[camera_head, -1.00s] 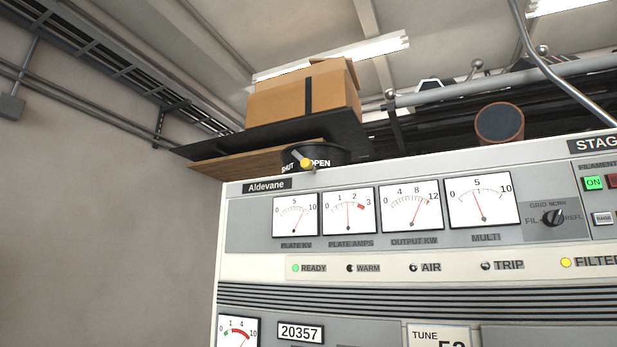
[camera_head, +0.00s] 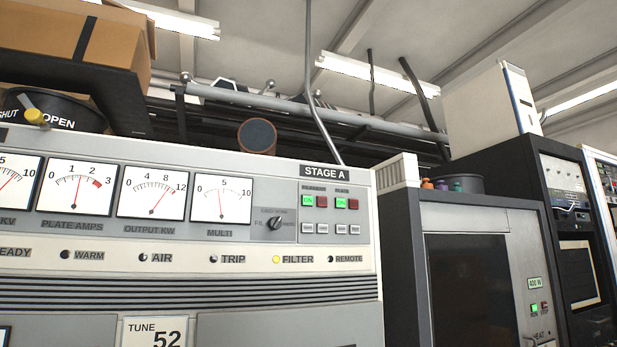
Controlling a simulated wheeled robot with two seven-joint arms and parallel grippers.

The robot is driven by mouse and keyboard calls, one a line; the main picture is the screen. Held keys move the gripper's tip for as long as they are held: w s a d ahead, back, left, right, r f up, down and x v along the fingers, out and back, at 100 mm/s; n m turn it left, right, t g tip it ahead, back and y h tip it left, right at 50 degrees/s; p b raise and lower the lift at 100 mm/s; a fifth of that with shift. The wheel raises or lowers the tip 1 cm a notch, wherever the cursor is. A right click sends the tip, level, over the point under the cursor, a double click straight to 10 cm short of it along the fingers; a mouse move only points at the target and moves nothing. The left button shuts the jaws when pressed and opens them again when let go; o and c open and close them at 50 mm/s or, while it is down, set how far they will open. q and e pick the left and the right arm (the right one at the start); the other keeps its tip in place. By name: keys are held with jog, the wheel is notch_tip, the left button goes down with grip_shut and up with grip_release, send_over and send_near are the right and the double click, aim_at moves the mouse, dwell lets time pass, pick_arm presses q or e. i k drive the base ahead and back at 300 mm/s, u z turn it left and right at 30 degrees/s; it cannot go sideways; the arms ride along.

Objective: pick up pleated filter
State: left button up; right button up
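A white block with ribbed, pleat-like sides (camera_head: 398,172) stands at the left end of the top of a dark-framed cabinet (camera_head: 402,265), right beside the Stage A transmitter. It looks like the pleated filter, though its lower edge and back are hard to make out. A larger pale, flat-sided box (camera_head: 488,112) with a blue-marked edge stands on the taller black rack to the right; I cannot tell what it is. Neither of my grippers is in view.
The grey Stage A transmitter (camera_head: 225,297) fills the left and centre; its FILTER lamp (camera_head: 276,259) is lit yellow. Small coloured items and a dark round pan (camera_head: 460,183) sit right of the ribbed block. A cardboard box (camera_head: 110,38) is at upper left. Pipes run overhead.

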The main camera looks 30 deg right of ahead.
aim_at(401, 171)
jog(key=z, duration=2.05)
jog(key=i, duration=1.1)
jog(key=z, duration=1)
jog(key=i, duration=3.55)
jog(key=u, duration=0.35)
